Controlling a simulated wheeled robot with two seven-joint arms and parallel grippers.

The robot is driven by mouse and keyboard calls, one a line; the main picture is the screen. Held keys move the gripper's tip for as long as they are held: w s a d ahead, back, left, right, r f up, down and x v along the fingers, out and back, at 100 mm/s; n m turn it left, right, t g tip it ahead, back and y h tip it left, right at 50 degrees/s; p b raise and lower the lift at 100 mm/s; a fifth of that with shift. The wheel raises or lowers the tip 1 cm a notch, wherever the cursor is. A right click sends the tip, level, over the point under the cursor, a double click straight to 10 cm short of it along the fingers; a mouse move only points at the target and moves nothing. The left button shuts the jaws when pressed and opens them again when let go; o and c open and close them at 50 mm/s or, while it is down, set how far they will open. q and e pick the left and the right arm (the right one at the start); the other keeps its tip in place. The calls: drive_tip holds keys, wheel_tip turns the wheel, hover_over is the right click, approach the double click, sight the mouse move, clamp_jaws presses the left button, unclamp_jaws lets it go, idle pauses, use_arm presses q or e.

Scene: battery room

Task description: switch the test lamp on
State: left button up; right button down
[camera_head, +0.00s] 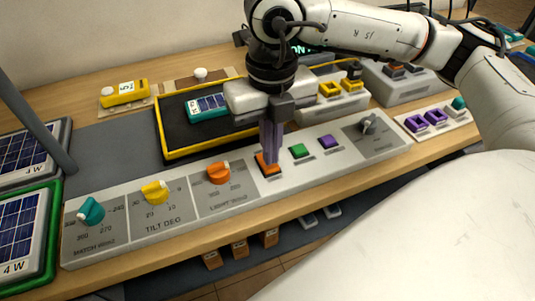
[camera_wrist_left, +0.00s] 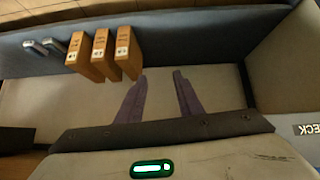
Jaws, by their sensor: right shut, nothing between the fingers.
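The control panel (camera_head: 205,213) runs along the front of the bench. My right gripper (camera_head: 268,163) is shut and empty, pointing down with its fingertips at the orange square button (camera_head: 268,168); whether they touch or press it I cannot tell. A green button (camera_head: 299,151) and a purple button (camera_head: 330,141) sit to its right. A teal knob (camera_head: 91,211), a yellow knob (camera_head: 155,191), an orange knob (camera_head: 219,173) and a grey knob (camera_head: 369,124) are on the same panel. My left gripper (camera_wrist_left: 162,100) is open and empty in the left wrist view. No test lamp can be made out for certain.
A black tray with yellow rim (camera_head: 168,156) holds a small solar panel (camera_head: 208,106) behind the control panel. Solar panels (camera_head: 18,232) stand at the left. Orange blocks (camera_wrist_left: 102,52) sit on a lower shelf near my left gripper.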

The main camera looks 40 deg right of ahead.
drive_tip(key=shift+f+b, duration=0.7)
drive_tip(key=shift+f, duration=0.05)
idle(0.7)
drive_tip(key=shift+r+p, duration=1.7)
drive_tip(key=shift+r, duration=0.95)
drive_tip(key=shift+r+p, duration=0.5)
drive_tip(key=shift+r, duration=0.35)
